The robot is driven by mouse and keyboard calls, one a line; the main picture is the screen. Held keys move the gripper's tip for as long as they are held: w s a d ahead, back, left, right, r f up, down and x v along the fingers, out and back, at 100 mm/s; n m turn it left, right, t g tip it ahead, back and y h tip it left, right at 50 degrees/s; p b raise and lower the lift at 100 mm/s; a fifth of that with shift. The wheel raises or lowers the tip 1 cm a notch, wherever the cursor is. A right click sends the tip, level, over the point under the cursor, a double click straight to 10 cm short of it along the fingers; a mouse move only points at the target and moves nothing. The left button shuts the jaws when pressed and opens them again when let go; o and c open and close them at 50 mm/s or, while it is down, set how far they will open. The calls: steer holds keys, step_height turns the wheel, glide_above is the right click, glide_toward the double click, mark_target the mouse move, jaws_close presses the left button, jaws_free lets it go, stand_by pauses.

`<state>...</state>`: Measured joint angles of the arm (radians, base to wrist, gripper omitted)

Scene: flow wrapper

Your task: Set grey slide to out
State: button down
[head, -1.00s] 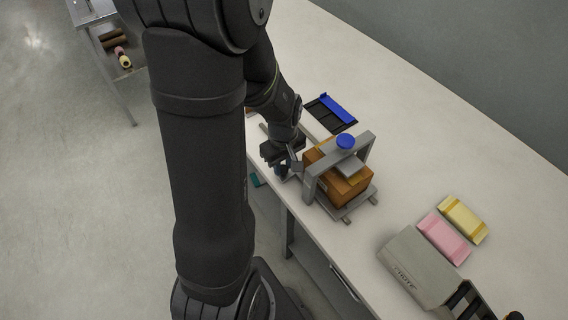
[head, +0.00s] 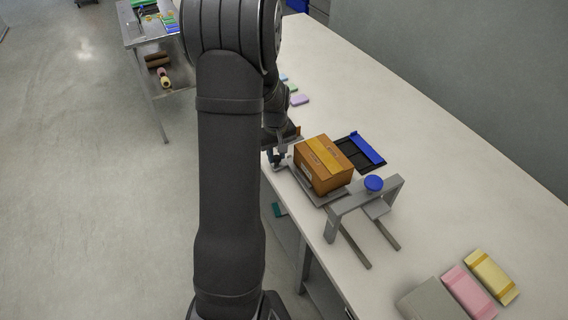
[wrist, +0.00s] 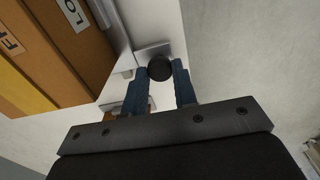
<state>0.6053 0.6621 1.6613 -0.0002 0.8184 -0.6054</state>
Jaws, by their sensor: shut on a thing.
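The grey slide (head: 330,197) is a flat plate on two rails, and it sits at the rail end away from the grey gantry (head: 333,222). A brown box (head: 322,165) with a yellow band rides on the slide, clear of the gantry. My gripper (head: 278,160) is at the slide's left end, partly hidden by my arm. In the wrist view its blue fingers (wrist: 162,80) are shut on a round black knob (wrist: 160,67) joined to a grey bracket. The box also shows in the wrist view (wrist: 60,55), at the upper left.
A black tray with a blue bar (head: 367,149) lies behind the box. A pink pack (head: 468,291) and a yellow pack (head: 491,277) lie at the front right. The bare rails (head: 355,246) extend under the gantry.

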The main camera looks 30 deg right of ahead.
steer(key=shift+w+r, duration=0.1)
steer(key=shift+w, duration=0.6)
steer(key=c, duration=1.1)
jaws_free()
steer(key=shift+c, duration=0.2)
step_height(320, 180, up, 17)
steer(key=shift+r, duration=0.2)
steer(key=shift+f, duration=0.15)
step_height(320, 180, down, 17)
steer(key=shift+f, duration=0.15)
